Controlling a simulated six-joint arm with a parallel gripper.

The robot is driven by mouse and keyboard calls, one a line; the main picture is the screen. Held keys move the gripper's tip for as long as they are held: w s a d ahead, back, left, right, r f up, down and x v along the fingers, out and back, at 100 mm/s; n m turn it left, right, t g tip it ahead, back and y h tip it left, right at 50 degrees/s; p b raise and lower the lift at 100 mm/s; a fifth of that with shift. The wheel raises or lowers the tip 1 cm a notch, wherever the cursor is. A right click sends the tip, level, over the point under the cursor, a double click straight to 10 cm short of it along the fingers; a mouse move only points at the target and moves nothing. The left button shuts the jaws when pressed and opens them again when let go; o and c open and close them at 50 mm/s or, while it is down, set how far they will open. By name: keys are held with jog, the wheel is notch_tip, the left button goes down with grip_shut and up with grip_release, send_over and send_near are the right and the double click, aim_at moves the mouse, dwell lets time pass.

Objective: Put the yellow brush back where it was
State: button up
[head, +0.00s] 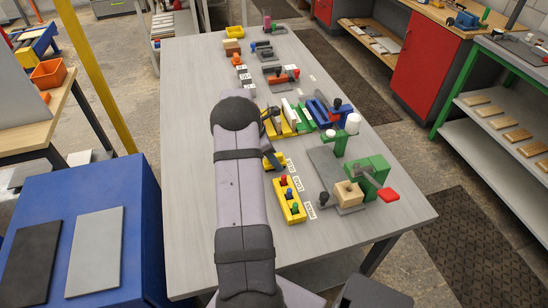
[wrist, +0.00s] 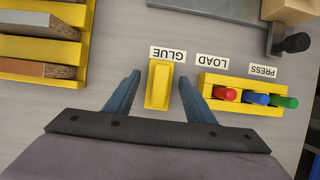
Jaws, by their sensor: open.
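My gripper (wrist: 159,79) is open, with its blue fingers apart on either side of a small yellow block-shaped thing (wrist: 158,88). Gaps show between it and both fingers. It lies by the GLUE label (wrist: 168,54); I cannot tell whether it is the yellow brush or its holder. No other thing is clearly the brush.
Beside it is a yellow rack (head: 290,214) with red, blue and green pegs, near the LOAD and PRESS labels. A green press fixture (head: 376,172) stands to the right. Yellow slotted racks with boards (wrist: 45,50) are close by. The table's left side is clear.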

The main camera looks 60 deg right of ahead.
jog(key=b+v, duration=0.2)
jog(key=v, duration=1)
jog(key=shift+r, duration=0.15)
jog(key=w+a+m+t+y, duration=0.15)
jog(key=w+a, duration=0.25)
jog(key=a, duration=0.8)
jog(key=w+a+m+t, duration=0.15)
jog(key=w+a, duration=0.25)
jog(key=a, duration=0.9)
jog(key=s+a+f+m, duration=0.1)
jog(key=s+a+m, duration=0.1)
jog(key=s+a, duration=0.2)
jog(key=s+a+f+m+y, duration=0.1)
jog(key=s+a, duration=0.3)
jog(key=a, duration=0.6)
jog(key=s+a+f+m, duration=0.1)
jog(key=s+a+m, duration=0.2)
jog(key=a, duration=0.4)
jog(key=shift+s+a+y, duration=0.15)
jog(key=shift+s+y, duration=0.2)
jog(key=shift+s, duration=0.2)
jog(key=shift+f, duration=0.1)
